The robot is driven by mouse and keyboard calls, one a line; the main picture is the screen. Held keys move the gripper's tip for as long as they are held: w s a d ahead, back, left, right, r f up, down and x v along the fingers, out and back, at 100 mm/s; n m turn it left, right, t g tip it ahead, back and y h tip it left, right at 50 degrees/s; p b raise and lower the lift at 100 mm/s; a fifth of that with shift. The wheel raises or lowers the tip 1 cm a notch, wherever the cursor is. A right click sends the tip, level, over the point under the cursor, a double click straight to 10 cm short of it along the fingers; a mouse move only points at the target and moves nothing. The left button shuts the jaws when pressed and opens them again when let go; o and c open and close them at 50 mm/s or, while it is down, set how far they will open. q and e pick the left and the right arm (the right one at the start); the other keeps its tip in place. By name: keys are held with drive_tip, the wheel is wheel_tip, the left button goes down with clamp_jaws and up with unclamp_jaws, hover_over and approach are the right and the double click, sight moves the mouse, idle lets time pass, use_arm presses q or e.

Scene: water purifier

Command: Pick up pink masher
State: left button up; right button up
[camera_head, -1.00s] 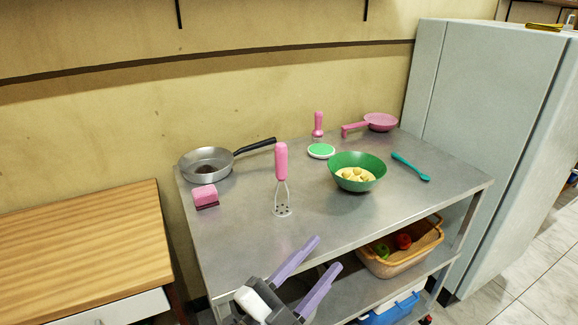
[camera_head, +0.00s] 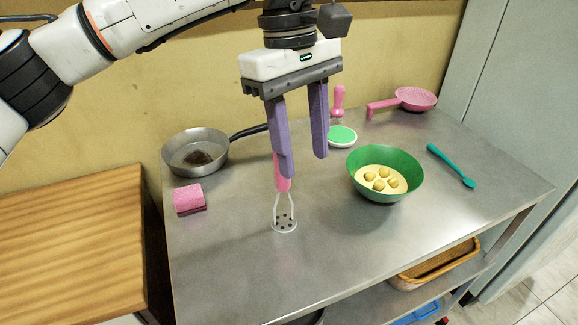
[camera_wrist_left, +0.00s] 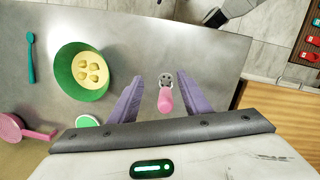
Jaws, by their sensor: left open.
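The pink masher (camera_head: 284,190) stands upright on the steel table, its metal head down and its pink handle up. My left gripper (camera_head: 303,165) is open above it, with purple fingers pointing down. In the head view the left finger hides the upper part of the handle. In the left wrist view the masher (camera_wrist_left: 165,98) lies between the two spread fingers of the left gripper (camera_wrist_left: 160,97), with a gap on each side. My right gripper is not in view.
On the steel table (camera_head: 330,245) stand a green bowl with yellow pieces (camera_head: 365,195), a grey pan (camera_head: 178,160), a pink sponge (camera_head: 189,197), a pink brush (camera_head: 338,98), a green-topped disc (camera_head: 342,136), a pink strainer (camera_head: 416,98) and a teal spoon (camera_head: 450,165).

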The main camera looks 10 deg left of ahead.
sight(283, 189)
use_arm(q)
drive_tip(key=shift+t+y, duration=0.5)
drive_tip(key=shift+y, duration=0.3)
drive_tip(key=w+a+r, duration=0.1)
drive_tip(key=a, duration=0.1)
drive_tip(key=w+a+r, duration=0.1)
drive_tip(key=shift+w+a+r, duration=0.15)
drive_tip(key=shift+a+r, duration=0.15)
drive_tip(key=shift+a, duration=0.05)
drive_tip(key=shift+w+a+f, duration=0.1)
drive_tip(key=shift+a, duration=0.1)
wheel_tip(283, 189, down, 4)
drive_tip(key=shift+r, duration=0.2)
drive_tip(key=shift+w+d+f, duration=0.1)
drive_tip(key=shift+f, duration=1.45)
drive_tip(key=shift+d+f, duration=0.1)
drive_tip(key=shift+f, duration=1.4)
drive_tip(key=c, duration=1)
clamp_jaws()
drive_tip(key=shift+r, duration=0.1)
